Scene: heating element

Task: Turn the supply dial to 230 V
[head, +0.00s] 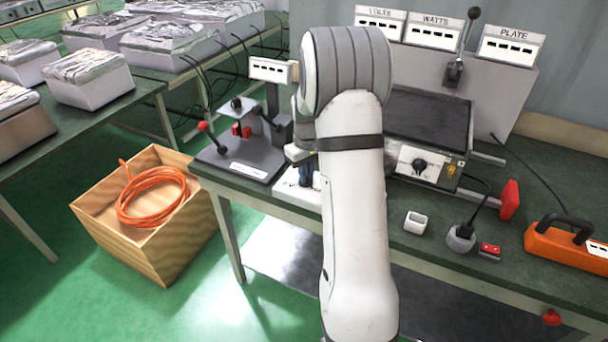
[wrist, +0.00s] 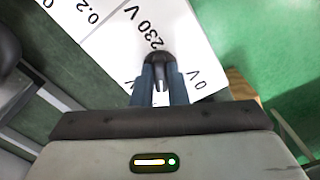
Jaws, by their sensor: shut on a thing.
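The supply dial's white plate (wrist: 110,45) fills the top of the wrist view, with the marks "230 V" and "0 V" and other marks partly cut off or covered. Its dark knob (wrist: 157,62) sits between the fingers of my gripper (wrist: 160,82), which is shut on it. The visible end of the knob lies right beside the "230 V" mark; its exact pointer direction is hard to tell. In the head view, my gripper (head: 306,174) is low over the white plate (head: 290,190) at the bench's front edge, and my arm hides much of it.
A grey stand with red and black levers (head: 240,150) is just left of the dial. A dark plate unit (head: 430,118) and VOLTS, WATTS and PLATE displays (head: 435,30) stand behind. A wooden crate (head: 180,243) is on the floor.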

